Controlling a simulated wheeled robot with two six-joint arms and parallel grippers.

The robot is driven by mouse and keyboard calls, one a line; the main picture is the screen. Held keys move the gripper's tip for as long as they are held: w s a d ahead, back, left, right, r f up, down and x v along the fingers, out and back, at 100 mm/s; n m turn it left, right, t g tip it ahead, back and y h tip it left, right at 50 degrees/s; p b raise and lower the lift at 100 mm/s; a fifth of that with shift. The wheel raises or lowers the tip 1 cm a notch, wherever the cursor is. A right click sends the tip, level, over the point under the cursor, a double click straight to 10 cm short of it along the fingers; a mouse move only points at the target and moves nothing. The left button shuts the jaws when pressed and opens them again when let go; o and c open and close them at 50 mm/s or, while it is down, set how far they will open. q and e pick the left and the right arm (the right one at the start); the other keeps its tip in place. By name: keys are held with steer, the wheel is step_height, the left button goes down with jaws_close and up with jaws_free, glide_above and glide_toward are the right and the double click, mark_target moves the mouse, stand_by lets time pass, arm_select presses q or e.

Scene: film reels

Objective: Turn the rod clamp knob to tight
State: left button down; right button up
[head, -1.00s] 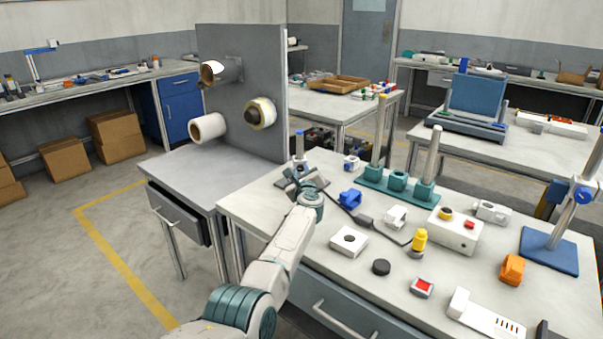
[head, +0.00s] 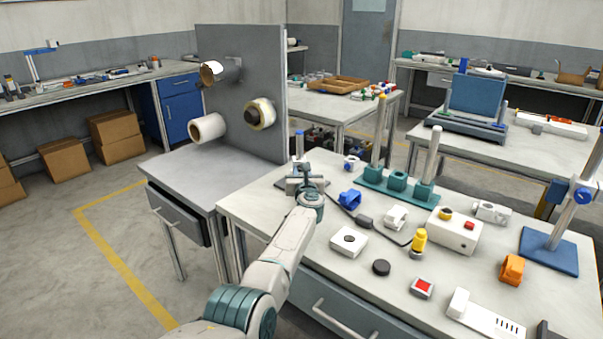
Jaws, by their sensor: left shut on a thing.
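My left gripper (head: 304,178) is at the back left of the white table, in front of a short rod with a blue top (head: 299,134). It is shut on the rod clamp knob, which the fingers and wrist hide. The knob's mark and angle cannot be seen. My right gripper is not in view.
Close right of the gripper are a blue block (head: 349,199) and a small white-and-blue part (head: 351,163). A teal rod rack (head: 370,184) stands behind. A grey panel with rolls (head: 262,75) rises at the left.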

arm_select(q)
steer(key=shift+f, duration=0.1)
stand_by(0.4)
steer(key=c, duration=1.2)
jaws_free()
